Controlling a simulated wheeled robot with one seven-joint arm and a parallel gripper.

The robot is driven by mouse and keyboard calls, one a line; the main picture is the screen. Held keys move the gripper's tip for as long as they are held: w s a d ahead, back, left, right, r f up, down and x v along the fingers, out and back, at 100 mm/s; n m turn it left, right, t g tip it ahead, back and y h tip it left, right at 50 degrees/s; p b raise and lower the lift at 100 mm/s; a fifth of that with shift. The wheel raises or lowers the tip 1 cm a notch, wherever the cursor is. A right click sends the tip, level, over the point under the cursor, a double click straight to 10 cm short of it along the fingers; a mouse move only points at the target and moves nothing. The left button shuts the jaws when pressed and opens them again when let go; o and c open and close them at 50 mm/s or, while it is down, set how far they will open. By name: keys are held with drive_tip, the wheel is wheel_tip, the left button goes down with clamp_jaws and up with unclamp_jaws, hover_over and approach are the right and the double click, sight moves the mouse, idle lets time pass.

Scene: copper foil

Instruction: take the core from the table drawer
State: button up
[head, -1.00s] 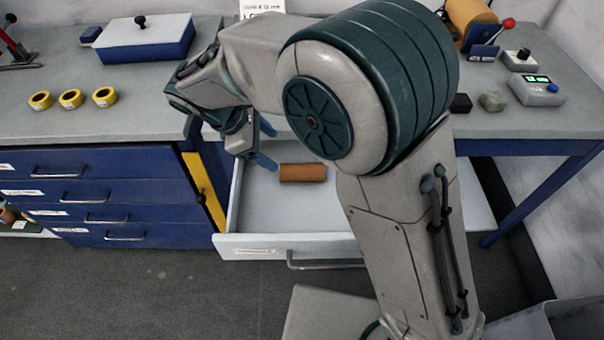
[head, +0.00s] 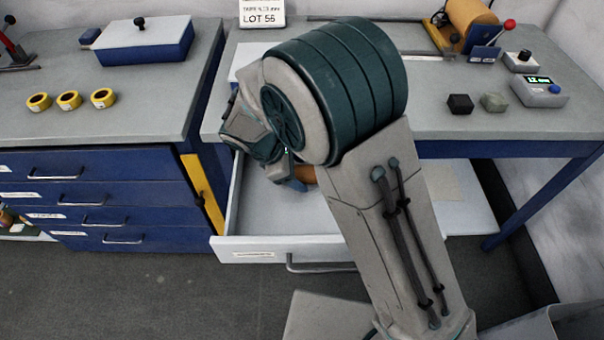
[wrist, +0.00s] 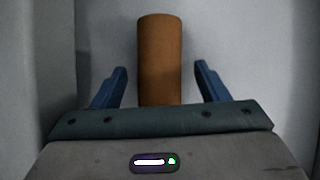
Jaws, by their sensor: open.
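The core, a brown cylinder (wrist: 160,58), lies in the open table drawer (head: 248,243). In the wrist view it runs lengthwise up the picture between the two blue fingers of my gripper (wrist: 160,85). The fingers are open, with a gap on each side of the core. In the head view only a small part of the core (head: 306,174) shows beside my arm, which hides the rest. My gripper is low over the drawer there and mostly hidden by my arm. I cannot tell how far the fingers are above the drawer floor.
Drawer walls stand close around my gripper. The table top (head: 430,118) above holds a black block (head: 460,104), a grey-green block (head: 494,102) and a device with a green display (head: 538,91). A blue drawer cabinet (head: 100,190) stands at left.

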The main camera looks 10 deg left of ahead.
drive_tip(key=shift+w+d+f, duration=0.1)
drive_tip(key=shift+f, duration=0.1)
drive_tip(key=c, duration=1.1)
drive_tip(key=shift+o, duration=0.2)
